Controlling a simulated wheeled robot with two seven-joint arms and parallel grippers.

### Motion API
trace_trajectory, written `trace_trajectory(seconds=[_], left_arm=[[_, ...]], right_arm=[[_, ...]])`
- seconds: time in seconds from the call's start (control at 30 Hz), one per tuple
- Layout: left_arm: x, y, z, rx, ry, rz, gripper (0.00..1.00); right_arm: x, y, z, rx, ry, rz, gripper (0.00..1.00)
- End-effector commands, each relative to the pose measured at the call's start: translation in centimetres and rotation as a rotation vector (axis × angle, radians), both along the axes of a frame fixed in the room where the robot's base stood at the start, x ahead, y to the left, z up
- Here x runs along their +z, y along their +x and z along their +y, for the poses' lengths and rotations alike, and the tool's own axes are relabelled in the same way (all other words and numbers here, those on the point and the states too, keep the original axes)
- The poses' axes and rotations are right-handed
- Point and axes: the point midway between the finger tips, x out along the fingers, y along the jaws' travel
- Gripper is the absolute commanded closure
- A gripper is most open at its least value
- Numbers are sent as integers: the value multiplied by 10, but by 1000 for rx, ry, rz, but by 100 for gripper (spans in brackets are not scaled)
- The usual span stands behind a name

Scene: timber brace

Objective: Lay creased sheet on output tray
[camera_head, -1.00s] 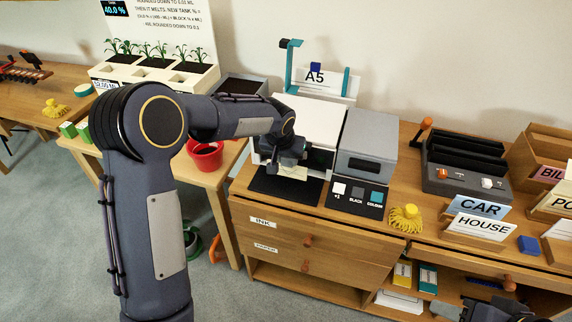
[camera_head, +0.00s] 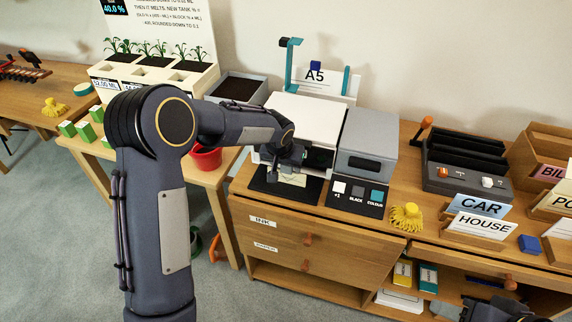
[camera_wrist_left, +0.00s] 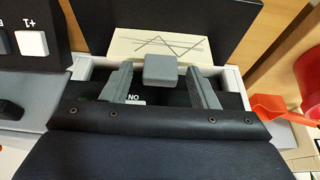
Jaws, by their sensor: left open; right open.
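The creased sheet (camera_wrist_left: 158,45), cream with dark zigzag lines, appears to lie flat on the black output tray (camera_wrist_left: 222,25) in the left wrist view. In the head view the sheet (camera_head: 296,178) shows as a pale patch on the tray (camera_head: 264,184) at the printer's front, partly hidden by my gripper. My left gripper (camera_head: 289,161) is at the printer's mouth, just above the sheet. In the wrist view its two fingers (camera_wrist_left: 162,88) stand apart, with the sheet beyond their tips. My right gripper (camera_head: 490,308) is partly in view at the bottom right edge.
The white printer (camera_head: 306,118) has a grey unit (camera_head: 366,140) and a button panel (camera_head: 356,195) at its right. A red pot (camera_head: 206,159) stands on the table to the left. A yellow tassel-like object (camera_head: 406,217) lies right of the panel. Drawers (camera_head: 300,240) are below.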

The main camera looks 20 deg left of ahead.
Motion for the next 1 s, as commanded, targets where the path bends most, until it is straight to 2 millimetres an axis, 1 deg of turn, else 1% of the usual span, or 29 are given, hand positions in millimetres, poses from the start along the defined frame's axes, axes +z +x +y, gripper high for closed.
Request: trace_trajectory(seconds=[0.17, 0.23, 0.37, 0.5, 0.6, 0.7, 0.8, 1.0], left_arm=[[7, 0, 0, 0, 0, 0, 46], [13, -3, 0, 0, 0, -4, 46], [36, -12, 1, 0, -1, -5, 46], [65, -25, 1, 0, -1, -6, 46], [84, -32, 1, 0, -1, -5, 46], [98, -39, 1, 0, -1, -3, 46], [108, -43, 2, 1, -1, -2, 46], [115, -47, 2, 1, 0, 0, 46]], right_arm=[[7, 0, 0, 0, 0, 0, 55], [3, 0, 0, 0, 0, 0, 55], [4, 0, 0, 0, 0, 0, 55], [4, 0, 0, 0, 0, 0, 55], [4, 0, 0, 0, 0, 0, 55], [5, 0, 0, 0, 0, 0, 55], [5, 0, 0, 0, 0, 0, 55], [5, 0, 0, 0, 0, 0, 55]])
